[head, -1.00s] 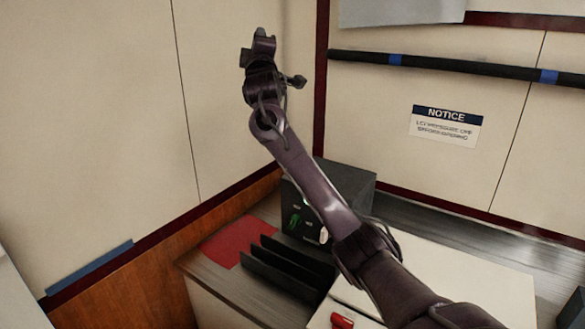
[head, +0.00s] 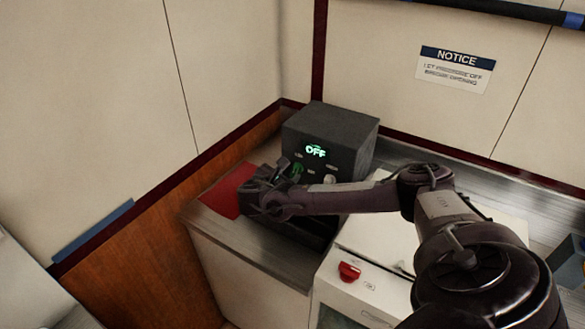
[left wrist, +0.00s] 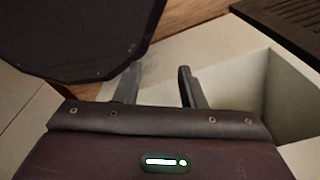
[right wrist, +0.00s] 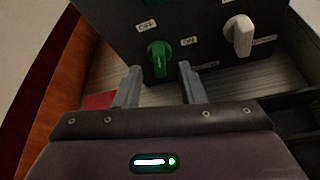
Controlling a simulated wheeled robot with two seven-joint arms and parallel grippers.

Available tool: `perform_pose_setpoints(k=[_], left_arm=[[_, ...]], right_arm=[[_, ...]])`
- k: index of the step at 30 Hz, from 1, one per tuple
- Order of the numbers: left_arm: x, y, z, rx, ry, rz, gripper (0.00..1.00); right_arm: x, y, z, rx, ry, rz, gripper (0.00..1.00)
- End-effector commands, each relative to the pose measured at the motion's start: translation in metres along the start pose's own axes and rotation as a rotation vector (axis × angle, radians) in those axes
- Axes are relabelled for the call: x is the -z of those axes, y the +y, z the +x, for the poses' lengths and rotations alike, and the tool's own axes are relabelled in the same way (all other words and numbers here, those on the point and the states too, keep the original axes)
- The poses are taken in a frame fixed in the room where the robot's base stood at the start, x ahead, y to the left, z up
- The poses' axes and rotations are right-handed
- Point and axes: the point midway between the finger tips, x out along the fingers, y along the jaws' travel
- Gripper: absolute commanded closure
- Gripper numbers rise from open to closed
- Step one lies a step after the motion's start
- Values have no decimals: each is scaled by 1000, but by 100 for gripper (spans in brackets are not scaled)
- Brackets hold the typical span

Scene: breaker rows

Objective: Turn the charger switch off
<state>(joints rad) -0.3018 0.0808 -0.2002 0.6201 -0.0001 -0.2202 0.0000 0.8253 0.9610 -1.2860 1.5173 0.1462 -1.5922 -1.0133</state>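The charger is a dark grey box (head: 352,143) on the counter in the corner. Its lit display (head: 316,152) reads OFF in green. A green switch (right wrist: 159,58) is on its front face, between an OFF label (right wrist: 146,26) at upper left and an ON label (right wrist: 189,41) at right. My right gripper (right wrist: 158,72) is open, its fingertips just short of the green switch, one to each side, with nothing between them. In the head view it (head: 280,172) partly covers the charger's lower front. My left gripper (left wrist: 158,75) is open and empty, out of the head view.
A white knob (right wrist: 239,33) is right of the green switch. A red mat (head: 228,190) lies on the counter at left. A white unit with a red knob (head: 349,271) stands in front. A notice (head: 455,69) hangs on the back wall.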

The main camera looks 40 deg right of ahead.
Motion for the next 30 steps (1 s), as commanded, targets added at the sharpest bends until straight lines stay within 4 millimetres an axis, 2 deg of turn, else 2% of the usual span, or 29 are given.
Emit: perform_pose_setpoints(k=[3,8,18,27,30], left_arm=[[0,0,-7,0,-1,0,64],[0,0,-10,0,-1,0,64],[1,0,-10,0,-1,-1,64],[2,0,-10,-1,2,-1,64],[2,0,-10,-1,2,-1,64]], right_arm=[[-2,0,18,2,-1,0,64],[0,0,35,0,1,1,64],[0,1,40,-2,2,2,64],[0,1,40,-2,2,2,100],[0,1,40,-2,1,2,100]])
